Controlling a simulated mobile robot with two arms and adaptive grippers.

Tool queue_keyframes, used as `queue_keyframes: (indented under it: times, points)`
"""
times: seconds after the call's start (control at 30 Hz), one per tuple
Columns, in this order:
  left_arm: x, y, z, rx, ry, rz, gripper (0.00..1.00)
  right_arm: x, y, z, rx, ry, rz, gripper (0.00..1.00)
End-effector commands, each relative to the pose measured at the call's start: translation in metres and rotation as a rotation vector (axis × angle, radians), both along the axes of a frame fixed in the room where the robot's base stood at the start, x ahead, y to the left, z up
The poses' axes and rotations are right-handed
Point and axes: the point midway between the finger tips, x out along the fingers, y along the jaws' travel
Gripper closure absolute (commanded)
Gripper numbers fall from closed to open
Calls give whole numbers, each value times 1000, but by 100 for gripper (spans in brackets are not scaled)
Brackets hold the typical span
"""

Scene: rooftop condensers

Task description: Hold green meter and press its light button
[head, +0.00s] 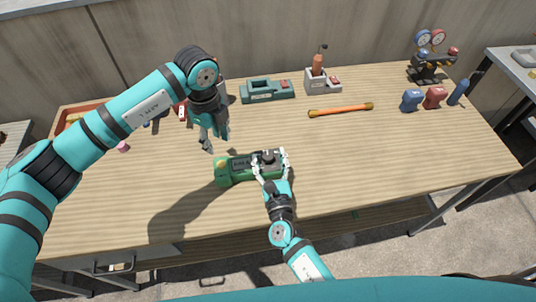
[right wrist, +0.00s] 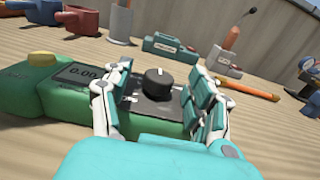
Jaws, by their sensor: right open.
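The green meter (head: 238,168) lies on the wooden table near its front edge. In the right wrist view the meter (right wrist: 50,105) shows a grey display (right wrist: 82,74), a black knob (right wrist: 159,82) and a yellow button (right wrist: 44,59) at its left end. My right gripper (head: 271,161) is open, with its fingers on either side of the knob end; I cannot tell whether they touch the meter. My left gripper (head: 214,143) hangs above the table, behind and left of the meter and apart from it. Its jaw opening is unclear.
Behind the meter are a teal tool (head: 267,91), a grey holder with an orange-handled tool (head: 322,82) and an orange bar (head: 341,110). Small blue (head: 411,100) and red (head: 434,98) items and a gauge set (head: 427,67) stand at right. The table right of the meter is clear.

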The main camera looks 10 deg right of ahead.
Motion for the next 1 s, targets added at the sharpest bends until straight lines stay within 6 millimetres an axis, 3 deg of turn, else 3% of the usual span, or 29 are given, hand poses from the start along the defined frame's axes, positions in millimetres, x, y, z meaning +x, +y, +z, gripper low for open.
queue_keyframes:
  times: [0.2,0.5,0.93,1.0]
  points:
    - [0,0,0,0,0,0,62,15,1,0,-1,0,0,41]
    - [0,0,0,0,0,0,62,17,1,0,-1,0,0,42]
    - [0,0,0,0,0,0,62,16,1,0,-1,0,0,99]
    - [0,0,0,0,0,0,62,16,1,0,0,0,0,100]
